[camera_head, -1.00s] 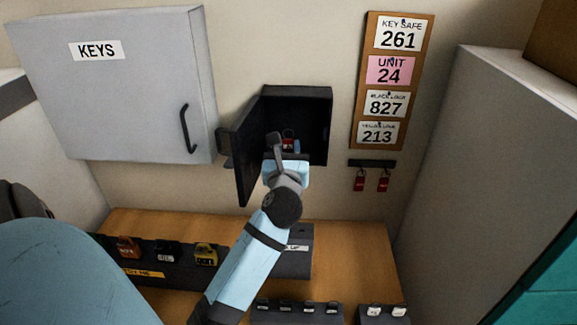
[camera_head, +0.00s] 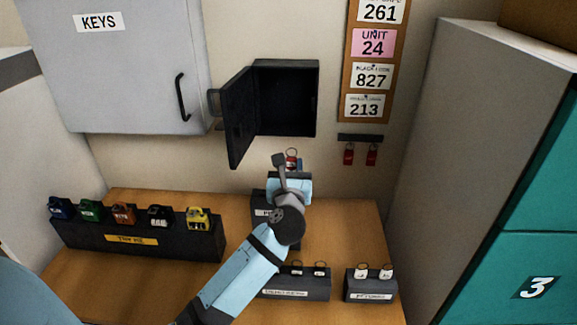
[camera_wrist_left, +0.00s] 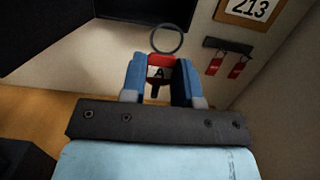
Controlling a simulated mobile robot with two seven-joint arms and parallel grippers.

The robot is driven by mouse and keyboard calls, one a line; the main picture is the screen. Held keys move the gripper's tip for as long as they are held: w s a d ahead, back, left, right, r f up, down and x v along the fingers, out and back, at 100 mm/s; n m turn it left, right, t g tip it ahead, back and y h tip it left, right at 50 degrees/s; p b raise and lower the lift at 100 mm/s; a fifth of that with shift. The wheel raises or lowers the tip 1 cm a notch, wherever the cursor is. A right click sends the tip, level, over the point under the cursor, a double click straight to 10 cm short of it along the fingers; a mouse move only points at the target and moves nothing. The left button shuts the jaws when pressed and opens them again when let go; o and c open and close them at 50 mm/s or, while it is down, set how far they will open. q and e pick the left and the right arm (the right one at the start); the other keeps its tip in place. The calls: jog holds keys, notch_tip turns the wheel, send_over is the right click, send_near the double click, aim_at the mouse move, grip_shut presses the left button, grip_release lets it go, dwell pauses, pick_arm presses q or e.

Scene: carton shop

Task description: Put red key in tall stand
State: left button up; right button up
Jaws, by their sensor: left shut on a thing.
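My left gripper (camera_head: 290,178) is shut on the red key (camera_head: 291,163), in front of the wall and below the open key safe. In the left wrist view the red key (camera_wrist_left: 160,60) sits between the blue fingers (camera_wrist_left: 160,82), with its metal ring up and a letter A on its label. A dark block with a white label (camera_head: 262,205) stands on the bench just behind my left forearm, which partly hides it; I cannot tell whether it is the tall stand. My right gripper is not in view.
The small black safe (camera_head: 288,100) hangs open and looks empty. A long black stand (camera_head: 140,242) holds several coloured padlocks. Two low holders (camera_head: 295,287) (camera_head: 371,290) carry small keys. Two red tags (camera_head: 360,155) hang on a wall rack. A grey KEYS cabinet (camera_head: 130,70) is at left.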

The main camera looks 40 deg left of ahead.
pick_arm(q)
jog(key=shift+f+b, duration=2.35)
jog(key=shift+f, duration=0.2)
jog(key=shift+f, duration=0.2)
jog(key=shift+f, duration=0.2)
jog(key=shift+f, duration=0.5)
jog(key=shift+f+b, duration=0.25)
jog(key=shift+b, duration=0.15)
